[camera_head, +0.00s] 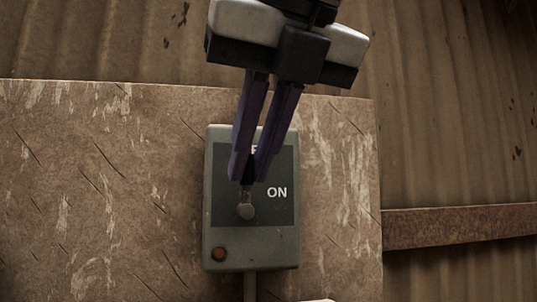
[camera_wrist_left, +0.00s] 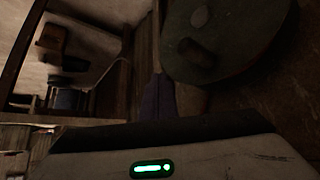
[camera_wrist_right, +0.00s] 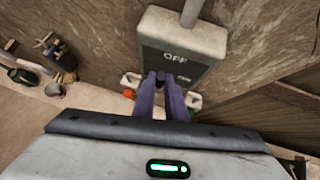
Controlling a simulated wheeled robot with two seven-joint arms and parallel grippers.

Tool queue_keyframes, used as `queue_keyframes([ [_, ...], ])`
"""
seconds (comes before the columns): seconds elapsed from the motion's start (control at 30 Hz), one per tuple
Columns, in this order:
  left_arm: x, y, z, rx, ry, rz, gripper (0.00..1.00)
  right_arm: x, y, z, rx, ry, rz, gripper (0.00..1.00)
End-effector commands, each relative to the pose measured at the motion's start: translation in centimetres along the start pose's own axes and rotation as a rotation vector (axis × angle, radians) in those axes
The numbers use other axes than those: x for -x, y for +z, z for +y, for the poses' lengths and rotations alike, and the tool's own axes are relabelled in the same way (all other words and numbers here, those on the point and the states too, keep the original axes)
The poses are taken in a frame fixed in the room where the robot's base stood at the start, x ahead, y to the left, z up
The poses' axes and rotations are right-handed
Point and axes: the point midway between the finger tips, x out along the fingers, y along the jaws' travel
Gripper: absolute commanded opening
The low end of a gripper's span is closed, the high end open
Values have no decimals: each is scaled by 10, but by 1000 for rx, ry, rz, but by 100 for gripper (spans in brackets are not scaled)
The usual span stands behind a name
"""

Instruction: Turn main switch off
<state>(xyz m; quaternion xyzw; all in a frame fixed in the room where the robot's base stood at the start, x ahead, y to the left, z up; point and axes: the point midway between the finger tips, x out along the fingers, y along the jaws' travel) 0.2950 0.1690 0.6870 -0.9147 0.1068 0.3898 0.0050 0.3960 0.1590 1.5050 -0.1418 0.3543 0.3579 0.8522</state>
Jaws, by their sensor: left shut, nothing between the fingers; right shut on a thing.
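The main switch is a grey box (camera_head: 212,200) on a worn board, with a dark face plate marked ON at the right. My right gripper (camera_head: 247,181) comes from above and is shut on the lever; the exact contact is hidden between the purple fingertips. My left gripper (camera_wrist_left: 159,98) is shut and empty, away from the switch, one finger dimly visible.
The worn board (camera_head: 90,190) carries the box, with corrugated wall (camera_head: 450,110) behind. A rusty beam (camera_head: 460,226) runs to the right. A large dark round object (camera_wrist_left: 225,40) is close to my left gripper.

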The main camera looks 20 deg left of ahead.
Motion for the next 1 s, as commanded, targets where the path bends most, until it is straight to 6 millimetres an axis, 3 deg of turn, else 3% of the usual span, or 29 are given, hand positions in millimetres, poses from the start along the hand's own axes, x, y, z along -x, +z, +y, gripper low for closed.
queue_keyframes([
  [0.57,0,0,0,0,0,0,0,0,1,2,21,-20,4,0],
  [0.6,0,0,0,0,0,0,0,0,1,2,21,-20,4,18],
  [0.67,0,0,0,0,0,0,0,0,1,2,21,-20,4,28],
  [1.0,0,0,0,0,0,1,0,2,1,2,19,-19,4,30],
])
